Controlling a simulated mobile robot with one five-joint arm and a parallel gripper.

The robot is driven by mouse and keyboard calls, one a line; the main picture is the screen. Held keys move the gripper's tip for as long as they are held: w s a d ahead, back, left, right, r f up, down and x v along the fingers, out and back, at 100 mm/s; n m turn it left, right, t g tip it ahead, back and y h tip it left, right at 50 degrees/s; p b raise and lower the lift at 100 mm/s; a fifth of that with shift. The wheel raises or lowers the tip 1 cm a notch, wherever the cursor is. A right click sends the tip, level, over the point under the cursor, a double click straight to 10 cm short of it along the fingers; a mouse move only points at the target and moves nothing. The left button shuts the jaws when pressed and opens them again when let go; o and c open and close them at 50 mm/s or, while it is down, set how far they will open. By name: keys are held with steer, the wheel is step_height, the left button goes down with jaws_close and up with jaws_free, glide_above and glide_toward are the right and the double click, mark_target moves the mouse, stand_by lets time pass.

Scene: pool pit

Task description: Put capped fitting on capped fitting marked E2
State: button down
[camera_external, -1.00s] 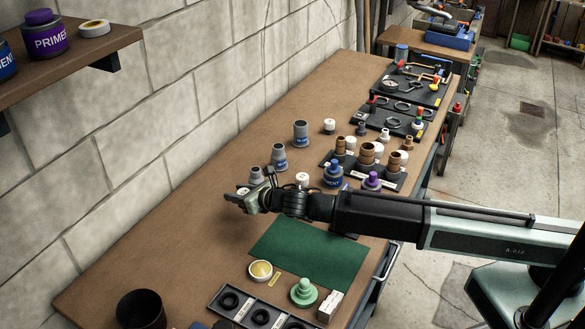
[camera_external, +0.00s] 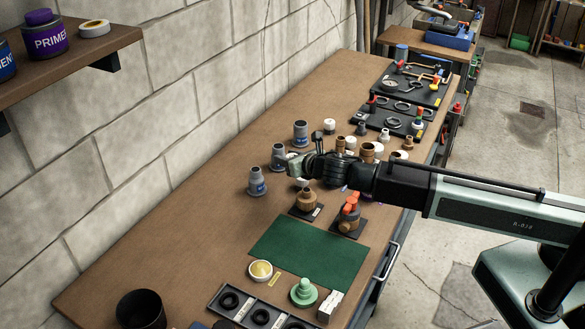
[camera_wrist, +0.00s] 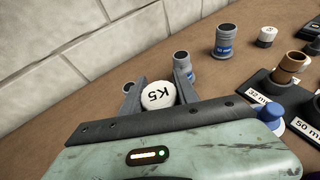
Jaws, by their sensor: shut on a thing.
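My gripper (camera_external: 289,162) is over the middle of the bench, behind the brown fittings. In the wrist view its two dark fingers (camera_wrist: 156,85) are closed on a white capped fitting (camera_wrist: 158,96) marked K5. In the external view a small white piece (camera_external: 302,182) shows just below my gripper, above a brown fitting (camera_external: 307,199) on a dark plate. I cannot tell whether that white piece is the held fitting or another one. No E2 mark can be read in either view.
Grey fittings (camera_external: 257,183) stand left of and behind my gripper. A red-handled brown valve (camera_external: 350,212) stands on a plate to the right. Stands with brown fittings (camera_external: 368,153) lie farther back. The wall (camera_external: 175,110) borders the bench.

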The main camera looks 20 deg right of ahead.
mark_target(302, 182)
steer(key=w+d+r+h+p, duration=0.1)
steer(key=w+d+r+p, duration=0.1)
steer(key=w+d+r, duration=0.25)
steer(key=shift+m, duration=0.4)
steer(key=f+b, duration=1)
steer(key=f, duration=0.1)
steer(key=shift+s, duration=0.3)
steer(key=shift+r, duration=0.25)
steer(key=shift+f, duration=0.1)
steer(key=c, duration=1.3)
jaws_free()
steer(key=shift+f, duration=0.1)
steer(key=shift+c, duration=0.2)
steer(key=o, duration=0.4)
